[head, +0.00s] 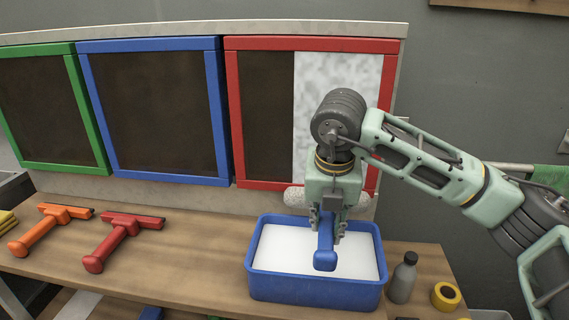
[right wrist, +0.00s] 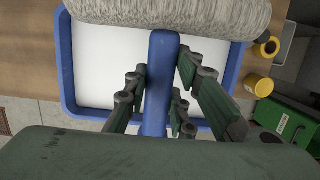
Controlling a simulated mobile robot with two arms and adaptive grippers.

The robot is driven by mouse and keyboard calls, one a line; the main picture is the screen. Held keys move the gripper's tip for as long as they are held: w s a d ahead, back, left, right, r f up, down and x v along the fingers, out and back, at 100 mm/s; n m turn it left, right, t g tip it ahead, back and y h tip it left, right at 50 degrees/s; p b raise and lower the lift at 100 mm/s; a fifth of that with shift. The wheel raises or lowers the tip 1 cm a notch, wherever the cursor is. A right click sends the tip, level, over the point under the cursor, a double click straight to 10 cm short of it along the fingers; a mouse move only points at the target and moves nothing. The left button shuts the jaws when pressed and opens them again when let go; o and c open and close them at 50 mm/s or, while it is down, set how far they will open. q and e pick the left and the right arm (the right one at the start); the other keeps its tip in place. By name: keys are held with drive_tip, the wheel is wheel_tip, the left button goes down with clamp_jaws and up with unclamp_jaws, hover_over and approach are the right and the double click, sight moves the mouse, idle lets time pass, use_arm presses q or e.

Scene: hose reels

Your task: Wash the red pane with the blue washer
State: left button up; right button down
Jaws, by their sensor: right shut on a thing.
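The red pane (head: 268,115) is the right one of three framed panes. Its left part is dark and its right part is whitish and mottled. My right gripper (head: 327,228) is shut on the handle of the blue washer (head: 325,255), in front of the red pane's lower edge and above the blue tub (head: 315,290). The washer's fluffy grey-white roller (head: 295,197) lies crosswise near the tub's back rim. The right wrist view shows the blue handle (right wrist: 159,75) between the fingers and the roller (right wrist: 200,15) beyond it. My left gripper is not in view.
A blue-framed pane (head: 150,110) and a green-framed pane (head: 50,110) stand to the left. An orange squeegee (head: 40,232) and a red squeegee (head: 118,240) lie on the wooden bench. A grey bottle (head: 402,280) and yellow tape (head: 446,296) stand right of the tub.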

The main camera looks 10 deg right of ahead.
drive_tip(key=w, duration=0.1)
drive_tip(key=w+d+p, duration=0.1)
drive_tip(key=w, duration=0.1)
drive_tip(key=w+p, duration=0.1)
drive_tip(key=w, duration=0.1)
drive_tip(key=shift+w+d+r, duration=0.15)
drive_tip(key=shift+w+d, duration=0.1)
drive_tip(key=shift+d, duration=0.05)
drive_tip(key=shift+w+r+p, duration=0.15)
drive_tip(key=shift+r+p, duration=0.3)
drive_tip(key=shift+r, duration=0.05)
drive_tip(key=shift+r+p, duration=0.45)
drive_tip(key=shift+r, duration=0.25)
